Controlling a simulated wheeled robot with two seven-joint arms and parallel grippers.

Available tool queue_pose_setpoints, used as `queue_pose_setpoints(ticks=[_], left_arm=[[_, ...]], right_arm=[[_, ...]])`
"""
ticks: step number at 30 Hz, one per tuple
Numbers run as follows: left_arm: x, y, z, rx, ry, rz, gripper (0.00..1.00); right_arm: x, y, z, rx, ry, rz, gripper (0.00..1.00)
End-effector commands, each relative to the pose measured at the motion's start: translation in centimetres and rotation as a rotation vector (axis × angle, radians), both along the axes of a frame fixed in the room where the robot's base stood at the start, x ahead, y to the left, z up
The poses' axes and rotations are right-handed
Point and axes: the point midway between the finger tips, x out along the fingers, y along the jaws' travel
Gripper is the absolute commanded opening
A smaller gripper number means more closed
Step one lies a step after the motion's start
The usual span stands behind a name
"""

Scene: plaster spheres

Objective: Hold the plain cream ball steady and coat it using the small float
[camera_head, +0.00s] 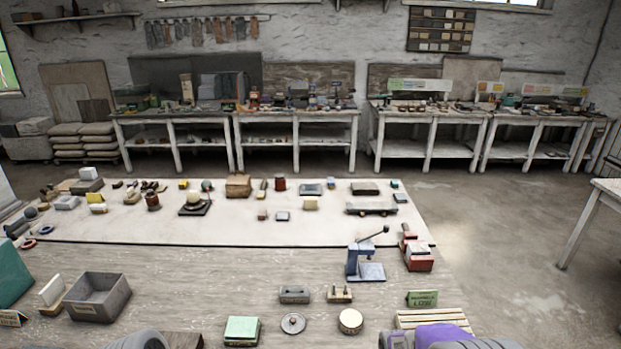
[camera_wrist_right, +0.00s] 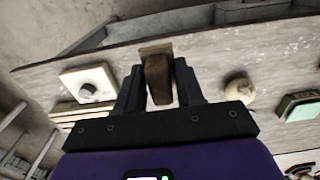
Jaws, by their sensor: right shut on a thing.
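A plain cream ball (camera_head: 194,196) sits on a dark square stand (camera_head: 194,209) on the pale work surface, left of centre in the head view. In the right wrist view, my right gripper (camera_wrist_right: 158,88) is shut on a small tool with a brown handle (camera_wrist_right: 158,75) and a flat tan end (camera_wrist_right: 155,48), which looks like the small float. The tool is held above the table. The right fingers do not show in the head view; only purple and grey parts of my arm show at the bottom. My left gripper's fingers are not visible.
A grey open box (camera_head: 97,297) stands at front left. A blue press (camera_head: 366,262) and a red tool (camera_head: 417,254) stand right of centre. A green-topped block (camera_head: 242,330) and a round knobbed lid (camera_head: 293,323) lie in front. The middle of the wooden table is mostly clear.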

Motion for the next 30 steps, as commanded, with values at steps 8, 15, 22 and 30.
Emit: queue_pose_setpoints(ticks=[8,15,22,30], left_arm=[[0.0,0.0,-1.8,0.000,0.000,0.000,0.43],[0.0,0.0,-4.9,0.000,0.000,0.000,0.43],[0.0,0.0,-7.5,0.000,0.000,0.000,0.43],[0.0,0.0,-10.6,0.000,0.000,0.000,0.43]], right_arm=[[0.5,1.7,-1.0,0.074,-0.073,-0.136,0.08],[1.7,5.2,-2.5,0.223,-0.220,-0.419,0.08],[2.7,8.3,-3.5,0.354,-0.351,-0.671,0.08],[3.9,11.6,-4.8,0.492,-0.489,-0.937,0.08]])
